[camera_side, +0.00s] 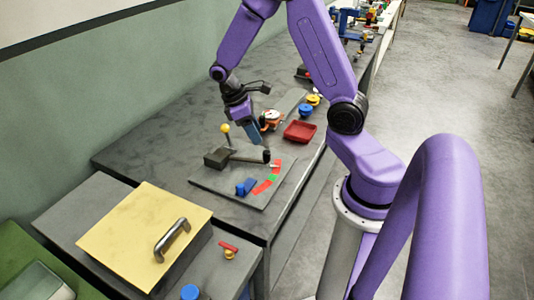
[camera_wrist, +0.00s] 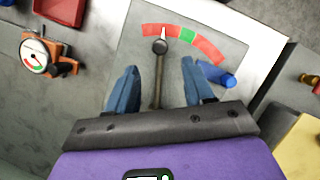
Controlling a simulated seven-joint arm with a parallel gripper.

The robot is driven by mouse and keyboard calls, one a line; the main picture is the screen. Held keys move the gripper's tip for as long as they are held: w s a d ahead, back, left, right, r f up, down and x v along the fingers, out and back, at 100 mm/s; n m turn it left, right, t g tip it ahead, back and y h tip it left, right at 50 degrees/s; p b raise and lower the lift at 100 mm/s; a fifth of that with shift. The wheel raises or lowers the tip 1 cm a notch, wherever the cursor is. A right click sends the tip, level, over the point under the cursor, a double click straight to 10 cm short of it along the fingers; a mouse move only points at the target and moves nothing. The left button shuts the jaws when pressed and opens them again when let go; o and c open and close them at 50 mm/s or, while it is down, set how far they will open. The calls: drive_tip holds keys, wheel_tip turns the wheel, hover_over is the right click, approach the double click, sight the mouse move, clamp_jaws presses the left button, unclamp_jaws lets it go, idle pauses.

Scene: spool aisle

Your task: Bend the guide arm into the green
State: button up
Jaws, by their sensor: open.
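The guide arm (camera_wrist: 158,75) is a thin dark bar on a grey board (camera_wrist: 215,42), with a round dark end and a white pointer (camera_wrist: 163,33). The pointer is on the red part of the curved scale, left of the green band (camera_wrist: 187,35) in the wrist view. In the side view the guide arm (camera_side: 246,155) runs from a dark block (camera_side: 217,157) towards the scale, its green (camera_side: 272,177) between reds. My gripper (camera_wrist: 160,82) is open, its blue fingers on either side of the guide arm in the wrist view, apparently not touching it. The side view shows it (camera_side: 257,140) above the bar.
A yellow-knobbed lever (camera_side: 225,128) rises by the block. An orange dial gauge (camera_wrist: 38,57) and a red tray (camera_side: 300,131) lie nearby. A yellow-lidded box (camera_side: 140,228) stands at front left.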

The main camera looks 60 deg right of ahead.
sight(266, 152)
drive_tip(key=x, duration=0.9)
drive_tip(key=shift+f, duration=0.35)
drive_tip(key=shift+c, duration=0.3)
clamp_jaws()
